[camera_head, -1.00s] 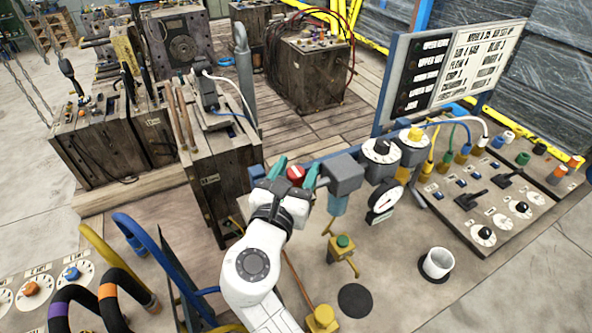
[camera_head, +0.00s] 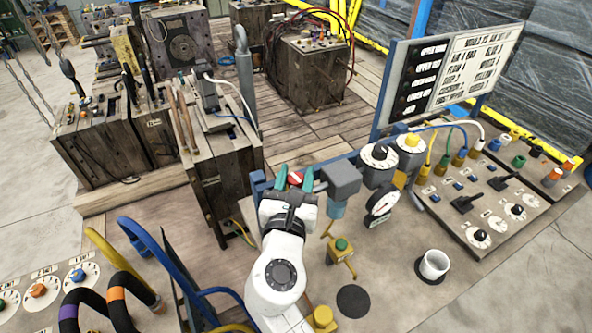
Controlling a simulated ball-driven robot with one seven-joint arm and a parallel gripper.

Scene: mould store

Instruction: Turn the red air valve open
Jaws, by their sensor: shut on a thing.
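The red air valve (camera_head: 295,178) shows as a small red knob with a white mark, at the left end of the grey valve block and pipe row. My gripper (camera_head: 294,181) has its two green fingers on either side of the red knob and is shut on it. The dark gripper body hides the lower part of the knob and its mount. My white arm comes up from the bottom of the picture.
A grey block (camera_head: 343,179) sits just right of my gripper, with a round gauge (camera_head: 381,202) and a black-and-white dial (camera_head: 379,156) beyond. A green-topped yellow valve (camera_head: 341,247) and a white cup (camera_head: 435,264) stand nearer. Blue hose loops (camera_head: 160,258) rise at left.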

